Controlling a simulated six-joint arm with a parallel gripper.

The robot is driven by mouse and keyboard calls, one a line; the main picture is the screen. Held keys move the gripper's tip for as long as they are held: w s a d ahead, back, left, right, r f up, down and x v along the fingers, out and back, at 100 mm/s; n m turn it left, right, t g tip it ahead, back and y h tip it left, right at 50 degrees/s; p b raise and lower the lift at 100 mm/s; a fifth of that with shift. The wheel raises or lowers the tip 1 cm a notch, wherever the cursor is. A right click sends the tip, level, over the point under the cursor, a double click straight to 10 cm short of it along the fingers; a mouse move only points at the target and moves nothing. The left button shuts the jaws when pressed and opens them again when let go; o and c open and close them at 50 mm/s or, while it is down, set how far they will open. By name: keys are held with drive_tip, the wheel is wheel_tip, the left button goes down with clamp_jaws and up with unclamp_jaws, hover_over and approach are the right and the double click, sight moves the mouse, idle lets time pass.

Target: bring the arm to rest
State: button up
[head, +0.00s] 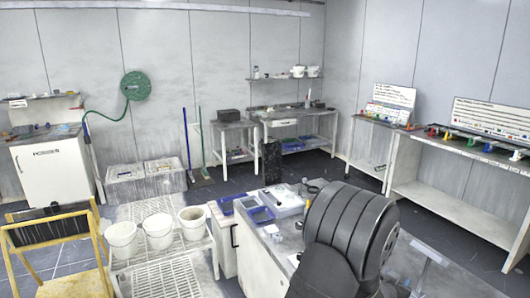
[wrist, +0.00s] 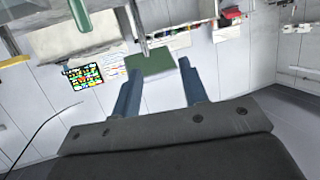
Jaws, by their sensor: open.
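My gripper (wrist: 158,66) shows in the wrist view as two blue-grey fingers, spread apart. A flat green piece (wrist: 150,63) shows between the fingertips; its distance from them is hard to tell. The wrist view is tilted and looks toward the wall, a shelf and a colourful chart. In the head view my dark, ribbed arm link stands large over the workbench (head: 225,222) at the lower middle, and my gripper does not show there.
Blue trays (head: 261,215) and small items lie on the workbench. White buckets (head: 158,231) stand on a slatted rack to its left, beside a yellow wooden frame (head: 52,240). A long bench (head: 460,205) with coloured items stands at the right. Dark floor lies open between benches.

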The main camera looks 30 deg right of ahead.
drive_tip(key=w+a+f+n+t+y, duration=0.1)
drive_tip(key=w+a+n+t+y, duration=0.1)
drive_tip(key=w+a, duration=0.8)
drive_tip(key=w+a+f+n+t+y, duration=0.1)
drive_tip(key=w+a+f+n+t, duration=0.1)
drive_tip(key=w+a, duration=0.9)
drive_tip(key=w+n+t, duration=0.1)
drive_tip(key=w+t, duration=0.1)
drive_tip(key=shift+w+a+f+n+y, duration=0.15)
drive_tip(key=shift+w+a+n+y, duration=0.1)
drive_tip(key=shift+w+n+y, duration=0.15)
